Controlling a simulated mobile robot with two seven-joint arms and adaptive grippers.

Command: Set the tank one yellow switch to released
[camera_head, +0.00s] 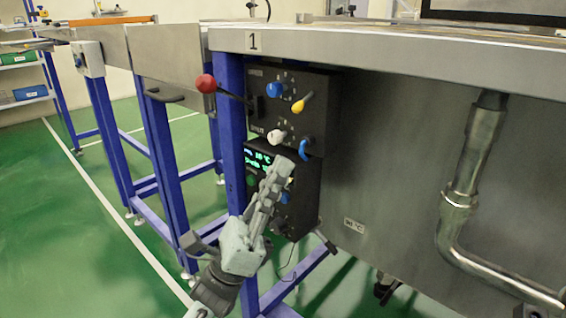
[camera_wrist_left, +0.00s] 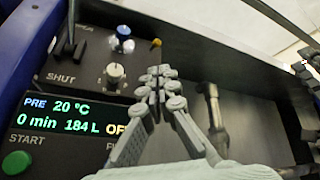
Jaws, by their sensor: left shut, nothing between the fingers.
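The yellow switch (camera_head: 302,103) is a small lever on the upper right of the black control panel (camera_head: 325,95) under the steel tank marked 1 (camera_head: 254,41). Its tip points up and to the right in the head view. In the left wrist view the yellow switch (camera_wrist_left: 156,43) is a small spot just beyond the fingertips, partly hidden. My left gripper (camera_head: 284,166) is shut and empty. It is in front of the panel, lower than the yellow switch and apart from it in the head view. The left gripper's fingers (camera_wrist_left: 160,82) meet in the left wrist view. My right gripper is not in view.
Near the switch are a blue knob (camera_head: 274,90), a white knob (camera_head: 277,136) and a blue lever (camera_head: 304,149). A red-ball lever (camera_head: 206,83) sticks out left. A lit display (camera_wrist_left: 70,114) sits below. A steel pipe (camera_head: 462,185) stands right. Green floor is open at left.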

